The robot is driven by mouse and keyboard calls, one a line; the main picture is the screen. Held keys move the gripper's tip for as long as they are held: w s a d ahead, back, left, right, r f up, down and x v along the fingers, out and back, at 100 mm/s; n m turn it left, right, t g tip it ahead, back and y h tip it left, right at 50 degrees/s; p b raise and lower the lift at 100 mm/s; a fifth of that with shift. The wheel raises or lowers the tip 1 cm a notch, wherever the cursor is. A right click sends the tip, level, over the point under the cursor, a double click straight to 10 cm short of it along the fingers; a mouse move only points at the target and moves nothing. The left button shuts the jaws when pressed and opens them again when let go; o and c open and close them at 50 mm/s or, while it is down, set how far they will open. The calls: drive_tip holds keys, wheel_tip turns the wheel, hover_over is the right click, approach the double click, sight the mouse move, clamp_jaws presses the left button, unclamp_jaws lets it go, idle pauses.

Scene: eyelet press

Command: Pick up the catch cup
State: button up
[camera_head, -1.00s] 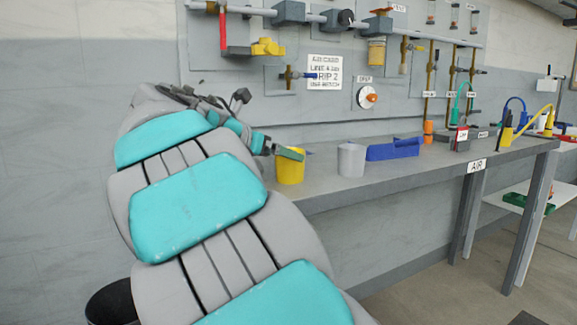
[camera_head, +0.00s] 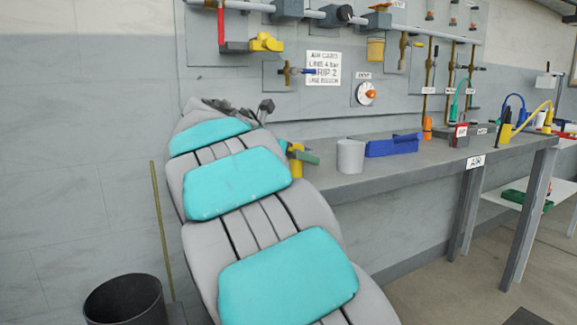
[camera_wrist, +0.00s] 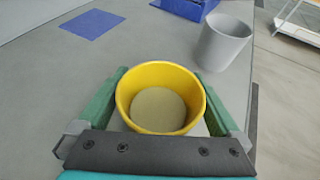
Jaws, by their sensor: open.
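A yellow cup (camera_wrist: 161,125) stands upright on the bench between the fingers of my gripper (camera_wrist: 164,78) in the wrist view. The green fingers lie on its left and right sides, close to the wall; I cannot tell if they touch it. My gripper is open around it. The cup's inside looks empty, with a pale bottom. In the head view the yellow cup (camera_head: 296,168) is mostly hidden behind my arm and a green finger. A grey cup (camera_head: 350,156) stands just to its right, and also shows in the wrist view (camera_wrist: 224,44).
A blue tray (camera_head: 392,146) lies right of the grey cup on the grey bench (camera_head: 400,167). A flat blue patch (camera_wrist: 92,24) lies beyond the yellow cup at left. A panel of pipes and valves backs the bench. A dark bin (camera_head: 127,302) stands on the floor at left.

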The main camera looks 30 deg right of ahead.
drive_tip(key=c, duration=0.9)
drive_tip(key=shift+r, duration=0.1)
